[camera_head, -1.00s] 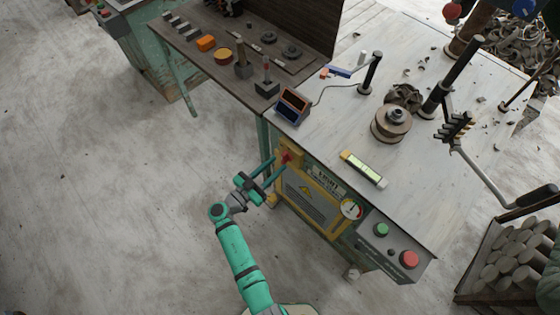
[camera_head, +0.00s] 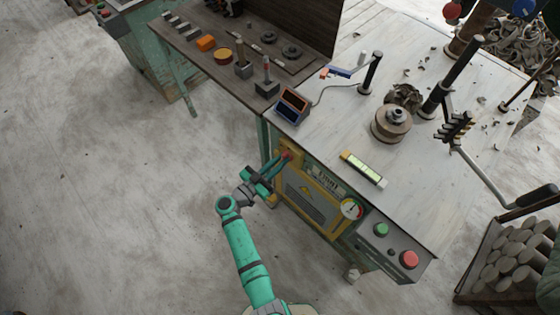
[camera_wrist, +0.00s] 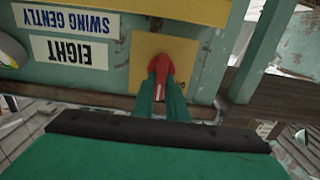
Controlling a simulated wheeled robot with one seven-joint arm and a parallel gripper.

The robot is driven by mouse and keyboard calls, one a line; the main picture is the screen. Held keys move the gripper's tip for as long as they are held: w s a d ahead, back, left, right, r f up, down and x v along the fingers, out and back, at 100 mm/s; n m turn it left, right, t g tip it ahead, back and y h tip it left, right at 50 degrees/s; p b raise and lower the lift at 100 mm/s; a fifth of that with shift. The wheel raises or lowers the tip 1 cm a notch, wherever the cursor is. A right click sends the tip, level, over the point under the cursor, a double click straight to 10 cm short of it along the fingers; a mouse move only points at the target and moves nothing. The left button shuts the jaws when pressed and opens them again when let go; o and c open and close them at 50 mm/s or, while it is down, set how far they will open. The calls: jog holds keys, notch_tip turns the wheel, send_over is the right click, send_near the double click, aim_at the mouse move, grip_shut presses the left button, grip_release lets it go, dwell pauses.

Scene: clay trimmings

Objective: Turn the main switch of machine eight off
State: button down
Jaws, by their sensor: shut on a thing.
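The main switch is a red handle (camera_wrist: 160,66) on a yellow plate (camera_wrist: 186,50) on the front of the machine. A label reading EIGHT (camera_wrist: 75,50) is beside it, upside down in the wrist view. In the head view the red switch (camera_head: 286,155) shows at the top left of the machine's front panel (camera_head: 312,199). My gripper (camera_head: 283,160) reaches the switch from the front. In the wrist view its two green fingers (camera_wrist: 163,88) are close together and shut on the red handle. The fingertips hide part of the handle.
A green button (camera_head: 381,229), a red button (camera_head: 409,259) and a round gauge (camera_head: 351,209) sit on the machine's front, to the right. The tabletop (camera_head: 420,175) holds a spool (camera_head: 391,124) and a level (camera_head: 363,168). The floor to the left is clear.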

jog(key=shift+n, duration=0.3)
jog(key=shift+w+a+f+n, duration=0.15)
jog(key=shift+f+n, duration=0.05)
jog(key=shift+n, duration=2.7)
jog(key=shift+w+a+f+n, duration=0.1)
jog(key=shift+a+f+n, duration=0.05)
jog(key=shift+n, duration=2.75)
jog(key=shift+w+a+f+n, duration=0.15)
jog(key=shift+f+n, duration=0.05)
jog(key=shift+n, duration=2.7)
jog(key=c, duration=1.8)
grip_release()
jog(key=shift+o, duration=0.2)
jog(key=v, duration=1.1)
